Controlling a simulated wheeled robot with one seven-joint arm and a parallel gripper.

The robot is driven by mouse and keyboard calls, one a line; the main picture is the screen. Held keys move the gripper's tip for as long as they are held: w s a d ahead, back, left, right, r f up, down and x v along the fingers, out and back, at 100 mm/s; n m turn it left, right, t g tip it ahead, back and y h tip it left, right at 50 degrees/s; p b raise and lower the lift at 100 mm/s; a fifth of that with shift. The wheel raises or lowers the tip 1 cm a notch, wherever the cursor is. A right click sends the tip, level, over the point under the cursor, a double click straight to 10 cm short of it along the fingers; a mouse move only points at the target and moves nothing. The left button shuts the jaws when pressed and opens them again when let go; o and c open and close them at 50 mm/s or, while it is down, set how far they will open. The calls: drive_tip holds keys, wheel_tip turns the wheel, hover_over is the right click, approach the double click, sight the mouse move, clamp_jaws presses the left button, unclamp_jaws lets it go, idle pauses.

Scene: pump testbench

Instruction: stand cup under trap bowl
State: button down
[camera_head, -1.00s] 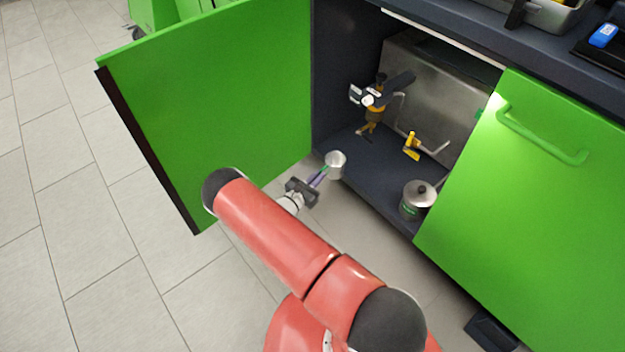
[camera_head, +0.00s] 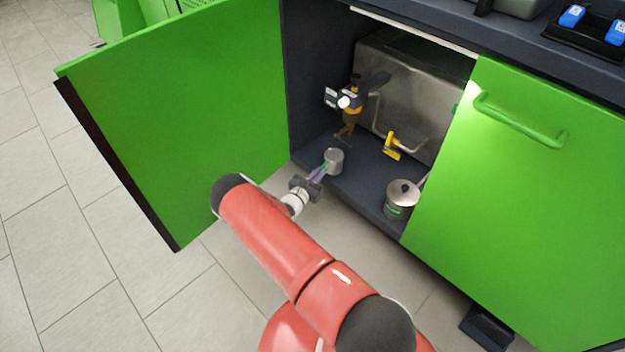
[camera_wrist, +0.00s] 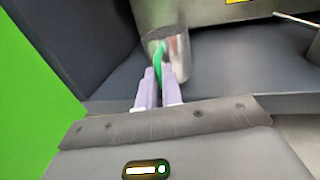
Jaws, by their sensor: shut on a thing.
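A small grey metal cup (camera_head: 333,161) is held at the front of the open cabinet, over the edge of its dark floor. My gripper (camera_head: 316,175) is shut on the cup; in the wrist view its two pale fingers (camera_wrist: 159,85) close on a green part at the side of the cup (camera_wrist: 172,60). The cup looks upright or slightly tilted. The trap bowl (camera_head: 350,116) appears to be the amber part under the grey and black valve fitting, deeper inside at the left. The cup is in front of it and lower, apart from it.
The open green door (camera_head: 180,130) is left of my arm; a closed green door (camera_head: 520,200) bounds the right. Bare cabinet floor (camera_head: 362,178) lies between cup and pot.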

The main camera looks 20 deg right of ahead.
sight(329, 169)
drive_tip(key=shift+s+d+f+b+x, duration=0.15)
drive_tip(key=shift+b+x, duration=0.35)
drive_tip(key=shift+x, duration=0.8)
drive_tip(key=shift+s+d+f+b+x, duration=0.1)
drive_tip(key=shift+s+b+x, duration=0.3)
drive_tip(key=shift+x, duration=0.85)
drive_tip(key=shift+s+d+f+b+x, duration=0.1)
drive_tip(key=shift+b+x, duration=0.55)
drive_tip(key=shift+x, duration=0.65)
drive_tip(key=shift+f+b, duration=0.3)
drive_tip(key=c, duration=1.5)
unclamp_jaws()
drive_tip(key=shift+a, duration=0.1)
